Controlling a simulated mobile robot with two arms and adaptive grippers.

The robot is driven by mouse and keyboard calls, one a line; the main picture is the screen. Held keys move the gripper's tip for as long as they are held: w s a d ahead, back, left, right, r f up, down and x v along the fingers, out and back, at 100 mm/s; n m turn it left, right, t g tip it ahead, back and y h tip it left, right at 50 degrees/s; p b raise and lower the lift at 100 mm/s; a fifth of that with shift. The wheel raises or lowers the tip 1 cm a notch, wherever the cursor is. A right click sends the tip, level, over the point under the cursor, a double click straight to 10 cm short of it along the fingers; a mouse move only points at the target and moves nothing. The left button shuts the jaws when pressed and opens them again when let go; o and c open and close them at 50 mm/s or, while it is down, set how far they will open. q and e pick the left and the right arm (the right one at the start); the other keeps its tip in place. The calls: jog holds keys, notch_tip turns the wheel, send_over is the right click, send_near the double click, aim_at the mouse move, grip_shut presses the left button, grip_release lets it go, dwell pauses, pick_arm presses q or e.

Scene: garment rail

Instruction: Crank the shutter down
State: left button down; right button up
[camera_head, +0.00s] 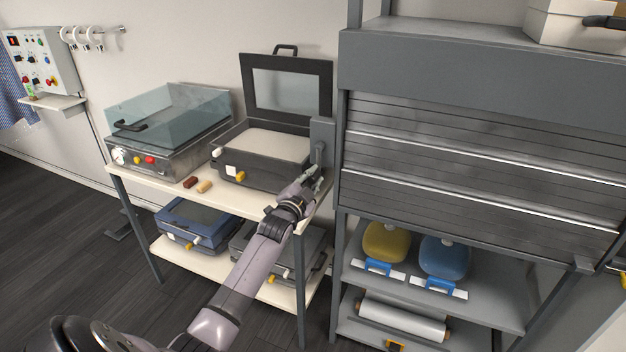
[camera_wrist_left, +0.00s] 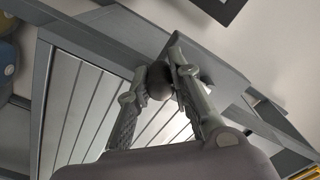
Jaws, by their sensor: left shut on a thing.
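The shutter (camera_head: 480,165) is a grey slatted roller on the tall cabinet at the right. It covers the upper front, and its lower edge hangs above the open shelves. The crank box (camera_head: 322,132) is grey and sits on the cabinet's left side. My left gripper (camera_head: 314,173) is at the crank there. In the left wrist view, its fingers (camera_wrist_left: 157,84) are shut on the dark round crank knob (camera_wrist_left: 159,77). The slats (camera_wrist_left: 90,105) also show behind the fingers. The crank arm is partly hidden. My right gripper is not in view.
A table (camera_head: 150,180) left of the cabinet holds a clear-lidded machine (camera_head: 165,155) and an open-lidded press (camera_head: 262,150). Yellow (camera_head: 386,242) and blue (camera_head: 445,258) items and a white roll (camera_head: 402,318) lie on the cabinet's lower shelves. A light box (camera_head: 570,25) stands on top.

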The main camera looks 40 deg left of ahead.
pick_arm(q)
jog(key=c, duration=1.4)
grip_release()
jog(key=shift+a, duration=0.1)
jog(key=v, duration=1.2)
